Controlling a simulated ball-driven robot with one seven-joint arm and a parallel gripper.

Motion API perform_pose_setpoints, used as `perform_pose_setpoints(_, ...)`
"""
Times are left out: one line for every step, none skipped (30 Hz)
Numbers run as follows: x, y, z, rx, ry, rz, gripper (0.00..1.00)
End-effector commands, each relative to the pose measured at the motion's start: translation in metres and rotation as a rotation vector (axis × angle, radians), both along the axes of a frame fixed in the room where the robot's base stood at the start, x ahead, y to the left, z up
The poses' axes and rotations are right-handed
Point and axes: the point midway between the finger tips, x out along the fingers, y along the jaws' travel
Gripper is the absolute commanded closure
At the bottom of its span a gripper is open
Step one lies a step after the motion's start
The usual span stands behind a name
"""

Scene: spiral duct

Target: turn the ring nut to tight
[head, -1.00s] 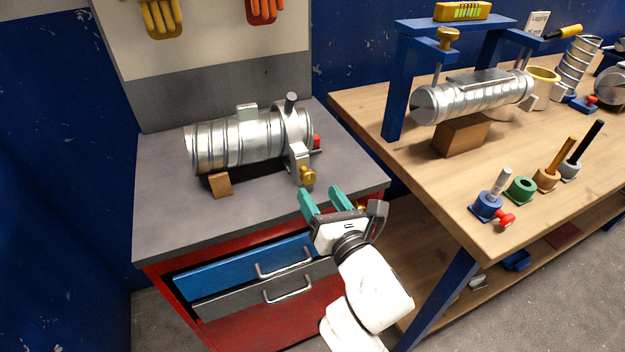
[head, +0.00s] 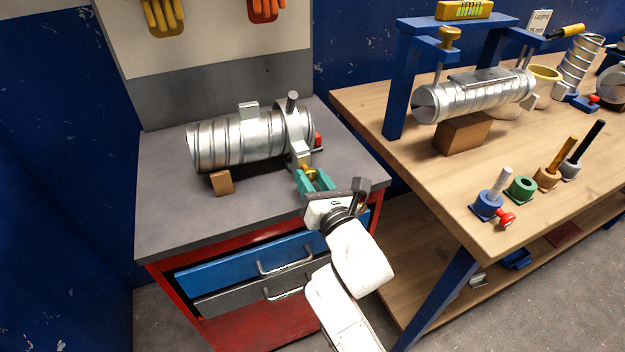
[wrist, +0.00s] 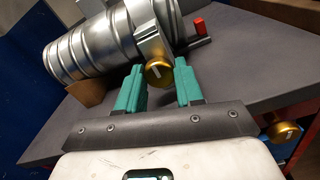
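The ring nut appears to be the brass round knob with a pale line on its face (wrist: 158,73), at the lower front end of the clamp band (wrist: 150,42) around the spiral duct (wrist: 92,48). In the head view the ring nut (head: 310,174) is partly hidden by my fingers. My gripper (wrist: 158,68) has two teal fingers, spread apart. The knob shows between the fingertips in the wrist view, with small gaps at its sides. I cannot tell whether the tips reach around it or stop short. The duct (head: 237,140) lies on the grey cabinet top.
A brown wedge block (head: 222,182) props the duct. A red-tipped part (wrist: 198,25) sticks out behind the clamp. Another brass knob (wrist: 283,132) shows at lower right. The workbench (head: 440,180) with a second duct stands right. The cabinet top's front left (head: 180,220) is clear.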

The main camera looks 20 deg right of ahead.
Motion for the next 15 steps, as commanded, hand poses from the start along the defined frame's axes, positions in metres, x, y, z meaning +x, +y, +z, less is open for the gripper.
perform_pose_setpoints(-0.0001, 0.0000, 0.0000, 0.000, 0.000, 0.000, 0.69)
perform_pose_setpoints(-0.0001, 0.0000, 0.0000, 0.000, 0.000, 0.000, 0.72)
perform_pose_setpoints(-0.0001, 0.0000, 0.0000, 0.000, 0.000, 0.000, 0.76)
perform_pose_setpoints(-0.0001, 0.0000, 0.0000, 0.000, 0.000, 0.000, 0.79)
perform_pose_setpoints(-0.0001, 0.0000, 0.0000, 0.000, 0.000, 0.000, 0.82)
perform_pose_setpoints(-0.0001, 0.0000, 0.0000, 0.000, 0.000, 0.000, 0.86)
perform_pose_setpoints(-0.0001, 0.0000, 0.0000, 0.000, 0.000, 0.000, 0.88)
perform_pose_setpoints(-0.0001, -0.0001, 0.0000, 0.000, 0.000, 0.000, 0.91)
perform_pose_setpoints(-0.0002, -0.0001, -0.0001, 0.000, 0.000, 0.000, 0.95)
perform_pose_setpoints(-0.0002, -0.0001, -0.0001, 0.000, 0.000, 0.000, 0.96)
perform_pose_setpoints(-0.0002, -0.0001, 0.0000, 0.000, 0.000, 0.000, 0.96)
perform_pose_setpoints(-0.0002, -0.0001, 0.0000, 0.002, 0.000, 0.000, 0.96)
perform_pose_setpoints(-0.0002, -0.0001, 0.0000, 0.003, 0.000, 0.000, 0.96)
perform_pose_setpoints(-0.0002, -0.0001, 0.0000, 0.006, 0.000, 0.000, 0.96)
perform_pose_setpoints(-0.0002, -0.0001, 0.0000, 0.011, 0.001, 0.000, 0.96)
